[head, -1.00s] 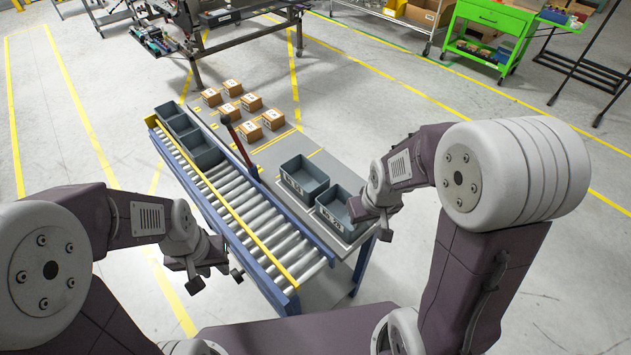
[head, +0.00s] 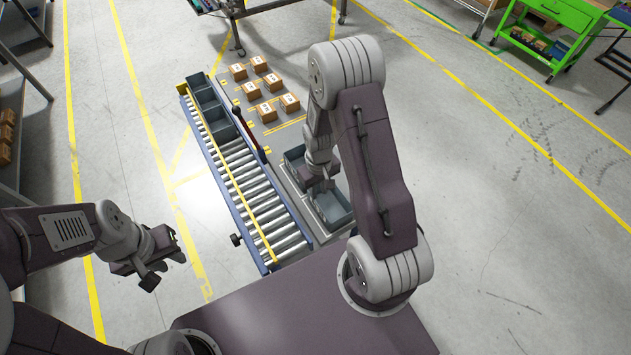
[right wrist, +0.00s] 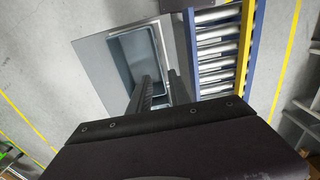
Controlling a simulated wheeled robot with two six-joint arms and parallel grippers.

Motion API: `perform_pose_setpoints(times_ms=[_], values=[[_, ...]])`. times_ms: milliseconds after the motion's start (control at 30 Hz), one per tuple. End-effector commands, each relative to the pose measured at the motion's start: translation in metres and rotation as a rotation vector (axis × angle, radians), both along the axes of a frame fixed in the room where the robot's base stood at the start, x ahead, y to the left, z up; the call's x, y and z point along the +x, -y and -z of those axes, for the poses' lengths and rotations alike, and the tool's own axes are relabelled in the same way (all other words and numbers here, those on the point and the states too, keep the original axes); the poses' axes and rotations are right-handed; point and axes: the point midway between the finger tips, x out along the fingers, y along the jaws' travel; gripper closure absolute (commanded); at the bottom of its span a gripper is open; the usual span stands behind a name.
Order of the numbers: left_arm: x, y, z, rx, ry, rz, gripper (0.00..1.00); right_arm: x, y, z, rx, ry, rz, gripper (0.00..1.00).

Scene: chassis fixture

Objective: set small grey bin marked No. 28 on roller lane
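The roller lane (head: 251,190) runs from upper left to lower right in the head view; it also shows in the right wrist view (right wrist: 213,62). Two small grey bins stand on the side table beside it, a farther one (head: 293,158) and a nearer one (head: 335,210). No number is readable on either now. My right gripper (head: 318,186) is over these bins, partly hiding them. In the right wrist view its two fingers are apart, reaching toward a grey bin (right wrist: 133,50); contact is unclear. My left gripper (head: 164,268) is open and empty, left of the lane.
Grey bins (head: 212,108) stand at the lane's far end. A dark red post (head: 252,138) stands beside the lane. The lane's nearer rollers are clear.

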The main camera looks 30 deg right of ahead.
Motion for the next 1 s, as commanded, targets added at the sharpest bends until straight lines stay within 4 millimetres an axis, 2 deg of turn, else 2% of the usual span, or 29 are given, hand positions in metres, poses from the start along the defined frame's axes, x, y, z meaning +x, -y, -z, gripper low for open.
perform_pose_setpoints(times_ms=[267, 467, 800, 1000], values=[[0.0, 0.0, 0.007, 0.0, 0.0, 0.0, 0.71, 0.0, 0.0, 0.007, 0.0, 0.001, 0.001, 0.76], [0.0, 0.0, 0.03, 0.0, 0.0, 0.0, 0.71, 0.0, 0.0, 0.034, 0.0, 0.001, 0.001, 0.76], [0.0, 0.0, 0.08, 0.0, 0.0, 0.0, 0.71, 0.0, 0.0, 0.093, 0.0, 0.001, 0.001, 0.76], [0.0, 0.0, 0.085, 0.0, 0.0, 0.0, 0.71, 0.0, 0.0, 0.101, 0.0, 0.002, 0.001, 0.76]])
